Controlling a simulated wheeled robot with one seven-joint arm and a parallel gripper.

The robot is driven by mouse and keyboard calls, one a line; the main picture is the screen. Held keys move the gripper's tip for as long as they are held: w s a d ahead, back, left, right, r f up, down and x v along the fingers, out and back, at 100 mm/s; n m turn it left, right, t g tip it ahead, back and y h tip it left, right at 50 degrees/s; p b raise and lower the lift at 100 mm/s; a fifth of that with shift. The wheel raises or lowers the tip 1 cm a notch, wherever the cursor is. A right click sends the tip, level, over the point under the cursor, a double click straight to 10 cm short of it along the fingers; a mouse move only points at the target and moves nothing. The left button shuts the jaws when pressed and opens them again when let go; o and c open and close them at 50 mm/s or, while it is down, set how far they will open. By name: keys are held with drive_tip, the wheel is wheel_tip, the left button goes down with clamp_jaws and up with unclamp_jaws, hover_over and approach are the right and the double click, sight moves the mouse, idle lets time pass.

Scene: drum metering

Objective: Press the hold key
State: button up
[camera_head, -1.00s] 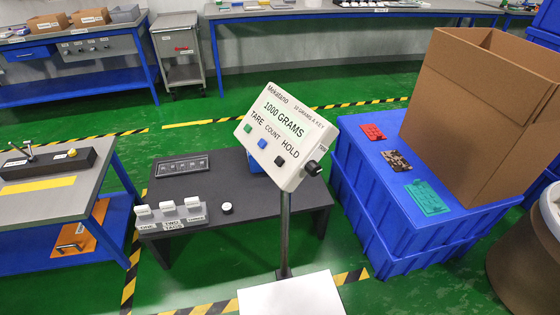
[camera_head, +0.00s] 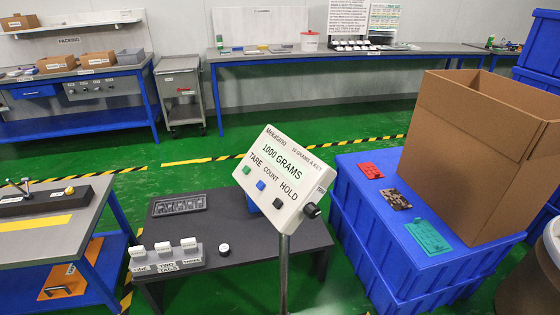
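The scale's white display head (camera_head: 284,178) stands tilted on a grey post in the middle of the head view. It reads "1000 GRAMS" and has a green key under TARE, a blue key under COUNT and a black hold key (camera_head: 279,203) under HOLD. A black knob (camera_head: 311,210) sits on its right side. Nothing touches the keys. My gripper does not show in this view.
A low dark table (camera_head: 185,228) with white tagged blocks stands behind and left of the post. Blue crates (camera_head: 385,270) carrying an open cardboard box (camera_head: 475,160) stand right. A grey-topped bench (camera_head: 50,230) is at left. Green floor lies open behind.

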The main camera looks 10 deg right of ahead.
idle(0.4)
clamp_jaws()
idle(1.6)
